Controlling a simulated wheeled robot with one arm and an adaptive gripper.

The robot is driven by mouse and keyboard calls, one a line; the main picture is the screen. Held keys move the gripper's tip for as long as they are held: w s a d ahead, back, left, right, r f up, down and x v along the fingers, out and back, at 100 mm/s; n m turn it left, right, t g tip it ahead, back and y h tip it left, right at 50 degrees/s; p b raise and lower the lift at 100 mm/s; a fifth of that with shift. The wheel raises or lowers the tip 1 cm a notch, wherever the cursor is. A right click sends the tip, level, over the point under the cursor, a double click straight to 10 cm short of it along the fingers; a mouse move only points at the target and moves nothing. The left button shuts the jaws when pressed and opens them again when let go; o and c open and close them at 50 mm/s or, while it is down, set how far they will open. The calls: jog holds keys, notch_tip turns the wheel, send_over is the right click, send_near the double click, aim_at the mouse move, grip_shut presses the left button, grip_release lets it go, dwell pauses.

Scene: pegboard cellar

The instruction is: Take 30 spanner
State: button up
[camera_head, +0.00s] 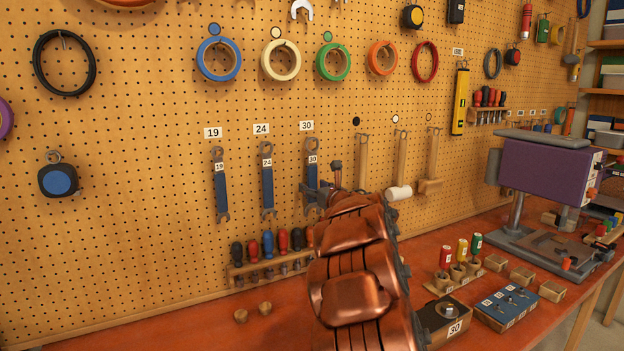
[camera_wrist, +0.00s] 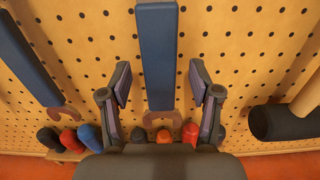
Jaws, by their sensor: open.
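The 30 spanner (camera_head: 312,172) hangs on the pegboard under a "30" label, with a blue handle and a small "30" tag. My gripper (camera_head: 322,192) is at the lower handle of this spanner; in the wrist view my gripper (camera_wrist: 161,92) is open, with a gap on each side of the handle. The 24 spanner (camera_head: 267,184) and 19 spanner (camera_head: 221,184) hang to the left. The 24 spanner's handle also shows in the wrist view (camera_wrist: 27,62).
A rack of screwdrivers (camera_head: 267,245) sits below the spanners. Hammers (camera_head: 362,160) hang close on the right; a dark hammer head (camera_wrist: 273,122) shows in the wrist view. The red bench (camera_head: 190,328) below holds a box marked 30 (camera_head: 447,318), a blue box (camera_head: 506,306) and a purple machine (camera_head: 545,175).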

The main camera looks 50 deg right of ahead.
jog(key=shift+w+d, duration=0.25)
jog(key=shift+w, duration=0.45)
grip_shut()
